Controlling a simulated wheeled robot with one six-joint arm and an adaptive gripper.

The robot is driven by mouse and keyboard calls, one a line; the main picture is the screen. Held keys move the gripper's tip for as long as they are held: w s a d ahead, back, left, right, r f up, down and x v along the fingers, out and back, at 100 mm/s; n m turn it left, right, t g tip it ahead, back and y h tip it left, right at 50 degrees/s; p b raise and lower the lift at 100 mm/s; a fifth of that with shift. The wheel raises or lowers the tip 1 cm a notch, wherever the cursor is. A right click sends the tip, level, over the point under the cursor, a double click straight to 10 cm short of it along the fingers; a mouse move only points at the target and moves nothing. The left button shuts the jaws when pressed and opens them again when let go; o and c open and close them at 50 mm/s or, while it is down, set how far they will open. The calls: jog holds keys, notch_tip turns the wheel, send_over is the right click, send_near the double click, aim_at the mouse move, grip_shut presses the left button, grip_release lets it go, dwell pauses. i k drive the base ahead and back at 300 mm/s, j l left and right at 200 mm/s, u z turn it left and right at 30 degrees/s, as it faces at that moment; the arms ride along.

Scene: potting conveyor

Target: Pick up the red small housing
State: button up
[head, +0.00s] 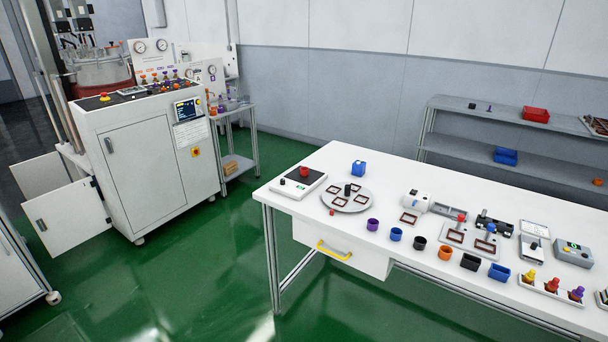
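I cannot tell for sure which thing is the red small housing. A very small red piece (332,212) lies near the front edge of the white table, in front of a round grey plate. A rounded red part (304,171) sits on a white device with a green display at the table's left end; it may be a button. Small cup-like housings stand in a row along the front: purple (373,224), blue (396,234), black (419,243) and orange (445,252). My gripper is not in view.
The white table (330,160) has a drawer with a yellow handle (335,251) under its left end. Squarish black (470,262) and blue (499,272) cups continue the row. A shelf behind holds a red bin (535,114). Green floor is open left of the table.

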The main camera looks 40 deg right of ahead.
aim_at(304, 172)
jog(key=i+j, duration=0.5)
jog(key=i+j+z, duration=0.1)
jog(key=i+j, duration=0.4)
jog(key=i, duration=0.25)
